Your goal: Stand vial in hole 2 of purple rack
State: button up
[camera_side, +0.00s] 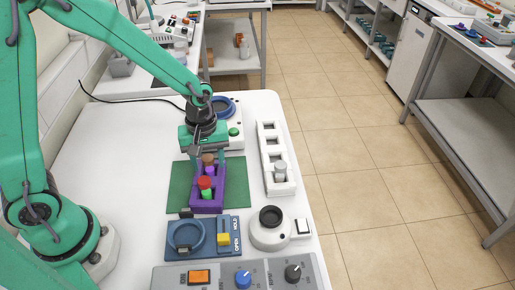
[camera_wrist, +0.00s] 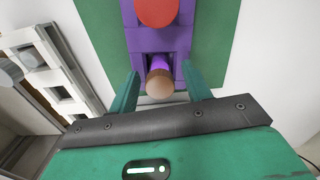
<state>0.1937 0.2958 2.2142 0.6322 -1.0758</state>
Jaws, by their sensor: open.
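The purple rack (camera_side: 207,206) stands on a green mat (camera_side: 236,190). It also shows in the wrist view (camera_wrist: 178,45). A brown-capped vial (camera_side: 208,158) is at the rack's far end, its lower part hidden. In the wrist view its round cap (camera_wrist: 160,86) lies between my two fingers, with a gap on each side. A vial with a red cap (camera_side: 205,182) and green body stands at the rack's near end; its red cap (camera_wrist: 157,10) also shows at the wrist view's top. My gripper (camera_wrist: 160,82) is open and points down around the brown-capped vial.
A white rack (camera_side: 264,144) on the right holds a grey vial (camera_side: 280,172). A blue device (camera_side: 187,237), a round white device (camera_side: 268,238) and a knob panel (camera_side: 220,276) stand in front. A white device (camera_side: 237,143) is behind. The table's left side is clear.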

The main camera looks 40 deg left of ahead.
aim_at(204, 158)
notch_tip(204, 158, up, 12)
dwell(0.7)
jog(key=shift+r, duration=0.15)
dwell(0.4)
jog(key=s+a+r+m+t, duration=0.2)
jog(key=s+a+r+m, duration=0.1)
jog(key=s+r+m, duration=0.1)
jog(key=s+a+r+m+t, duration=0.3)
jog(key=s+m, duration=0.3)
jog(key=s, duration=0.2)
jog(key=shift+a+r+t, duration=0.3)
jog(key=shift+a+r, duration=0.05)
jog(key=shift+a, duration=0.05)
dwell(1.0)
